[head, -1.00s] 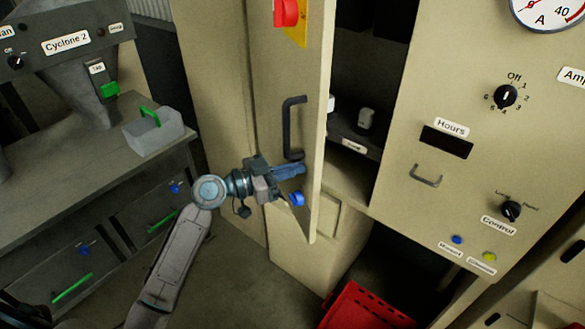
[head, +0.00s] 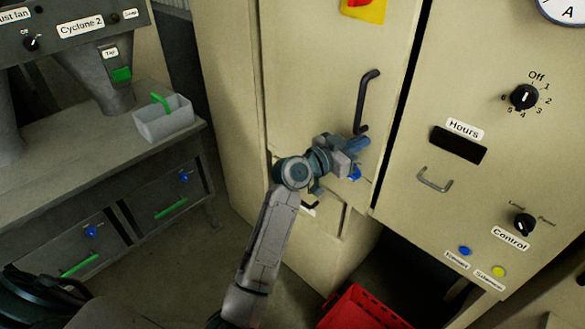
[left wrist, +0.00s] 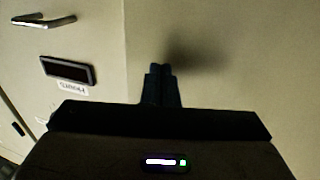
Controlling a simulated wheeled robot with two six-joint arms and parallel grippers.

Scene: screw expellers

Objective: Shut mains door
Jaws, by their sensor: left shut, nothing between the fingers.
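The mains door (head: 310,80) is a tall beige cabinet door with a dark bar handle (head: 365,102) and a red switch on a yellow plate (head: 363,8) near the top. In the head view it stands nearly flush with the cabinet, with a dark gap along its right edge. My left gripper (head: 364,148) is shut and empty, at the door's face just below the handle. The left wrist view shows its closed fingers (left wrist: 161,84) against the beige surface; contact is hard to tell. A blue knob (head: 354,174) shows just below the gripper. My right gripper is out of view.
The control panel (head: 470,75) to the right has dials and a small handle (head: 434,181). A red crate (head: 365,308) sits on the floor below. At left, a grey bench (head: 90,165) holds a grey box with a green handle (head: 163,119).

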